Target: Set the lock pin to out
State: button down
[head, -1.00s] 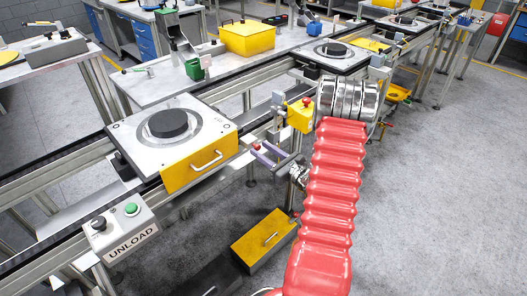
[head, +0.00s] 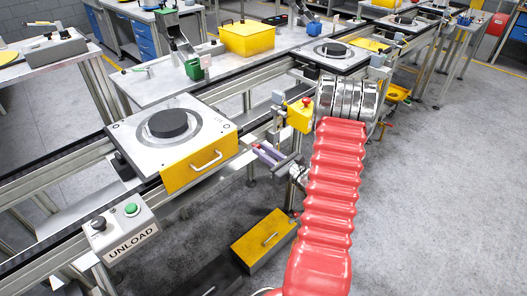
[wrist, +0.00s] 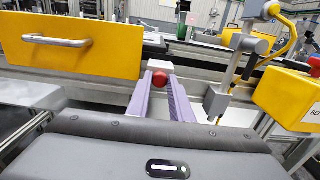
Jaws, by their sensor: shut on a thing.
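The lock pin's red ball knob (wrist: 160,79) is at the centre of the wrist view, in front of a grey metal rail. The two purple fingers of my gripper (wrist: 160,84) reach up to it from either side and are shut on it. In the head view my gripper (head: 258,151) is beside the conveyor, right of the pallet (head: 215,125) with the yellow front.
A yellow panel with a handle (wrist: 80,50) stands left of the fingers. A grey post (wrist: 218,100) and a yellow box (wrist: 285,98) stand close on the right. An UNLOAD button box (head: 120,228) is at lower left. Open floor (head: 440,200) lies to the right.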

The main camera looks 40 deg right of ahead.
jog(key=shift+s, duration=1)
jog(key=c, duration=1.6)
grip_release()
jog(key=shift+s, duration=0.1)
jog(key=s, duration=1.3)
jog(key=shift+s+d, duration=0.25)
jog(key=shift+s, duration=0.1)
jog(key=shift+f, duration=0.1)
